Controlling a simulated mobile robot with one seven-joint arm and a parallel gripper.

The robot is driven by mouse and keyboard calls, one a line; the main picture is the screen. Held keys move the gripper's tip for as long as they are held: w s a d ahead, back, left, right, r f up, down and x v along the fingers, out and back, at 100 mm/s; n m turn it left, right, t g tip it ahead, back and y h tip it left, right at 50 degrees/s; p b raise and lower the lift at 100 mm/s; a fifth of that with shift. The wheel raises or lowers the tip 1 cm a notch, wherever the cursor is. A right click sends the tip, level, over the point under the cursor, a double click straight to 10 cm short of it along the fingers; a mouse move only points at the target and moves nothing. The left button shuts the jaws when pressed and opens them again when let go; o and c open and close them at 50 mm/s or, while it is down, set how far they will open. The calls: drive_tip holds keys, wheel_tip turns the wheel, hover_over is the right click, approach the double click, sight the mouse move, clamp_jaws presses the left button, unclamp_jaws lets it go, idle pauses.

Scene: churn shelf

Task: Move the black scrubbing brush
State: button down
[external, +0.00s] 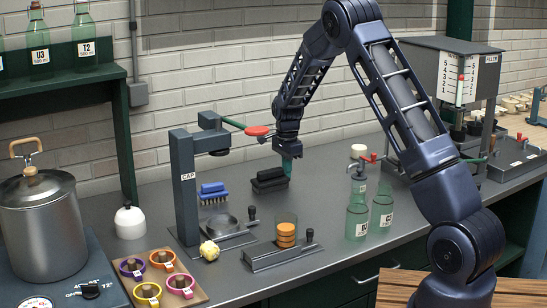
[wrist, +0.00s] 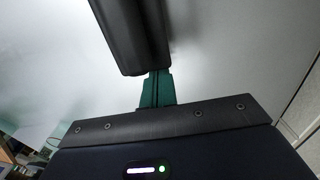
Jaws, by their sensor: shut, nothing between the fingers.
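The black scrubbing brush (external: 268,181) lies on the grey counter near the back wall, behind the glass jar with orange discs. In the wrist view it is a dark block (wrist: 130,35) just beyond my fingertips. My gripper (external: 289,170) points down at the brush's right end, its green fingers close together. In the wrist view the fingers (wrist: 157,88) are shut with nothing between them. The tips are beside or just over the brush; I cannot tell whether they touch it.
A blue brush (external: 213,192) stands left of the black one. The capping press (external: 187,190) with a red-knobbed lever is further left. The jar of orange discs (external: 286,232) sits on a metal stand in front. Green bottles (external: 381,212) stand to the right. The counter between brush and bottles is clear.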

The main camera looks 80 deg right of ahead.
sight(277, 172)
drive_tip(key=shift+w+a, duration=1.35)
